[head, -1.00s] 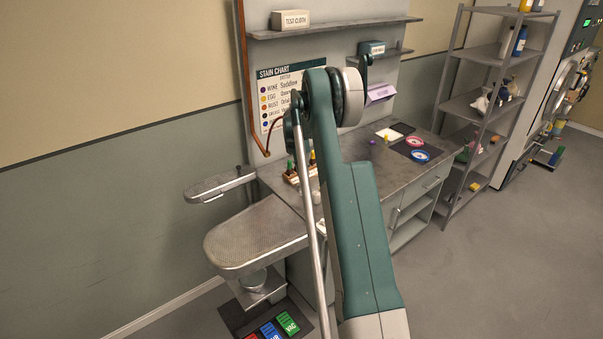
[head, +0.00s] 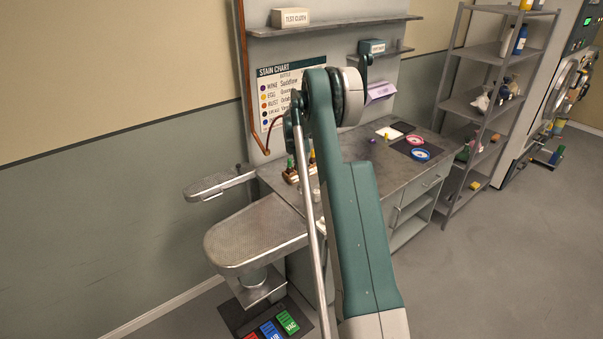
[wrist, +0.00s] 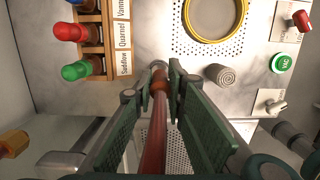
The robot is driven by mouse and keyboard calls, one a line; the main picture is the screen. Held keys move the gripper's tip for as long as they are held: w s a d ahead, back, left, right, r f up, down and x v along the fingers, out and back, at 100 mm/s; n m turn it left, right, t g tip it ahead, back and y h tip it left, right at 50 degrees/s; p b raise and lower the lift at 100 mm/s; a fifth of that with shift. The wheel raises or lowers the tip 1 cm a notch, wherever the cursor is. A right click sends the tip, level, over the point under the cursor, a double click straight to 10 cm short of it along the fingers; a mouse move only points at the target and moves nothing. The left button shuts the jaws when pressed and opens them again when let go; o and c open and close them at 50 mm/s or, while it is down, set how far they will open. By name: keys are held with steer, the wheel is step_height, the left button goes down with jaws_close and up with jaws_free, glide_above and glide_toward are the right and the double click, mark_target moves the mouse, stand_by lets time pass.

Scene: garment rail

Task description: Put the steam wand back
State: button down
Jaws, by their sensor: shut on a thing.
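My gripper (wrist: 156,84) shows in the wrist view, with its two green fingers closed on a reddish-brown tube, which looks like the steam wand (wrist: 153,142). The wand runs lengthwise between the fingers, with a copper-coloured collar and a grey metal end near the fingertips. Its far end lies over the pale work surface; I cannot tell whether it touches anything. A copper pipe (head: 243,80) runs down the wall panel's left edge and curves near the stain chart. No wand holder can be made out.
A wooden rack (wrist: 106,47) of coloured-cap bottles stands at the wrist view's upper left. The bench (head: 350,150) and pressing board (head: 250,240) surround my arm.

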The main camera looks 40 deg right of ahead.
steer(key=shift+f+b, duration=0.2)
steer(key=shift+b, duration=0.1)
stand_by(0.4)
steer(key=c, duration=2.2)
jaws_free()
steer(key=shift+c, duration=0.2)
steer(key=shift+o, duration=0.2)
steer(key=shift+o, duration=1.3)
steer(key=shift+r, duration=0.25)
steer(key=shift+r+p, duration=0.7)
steer(key=shift+r, duration=2.75)
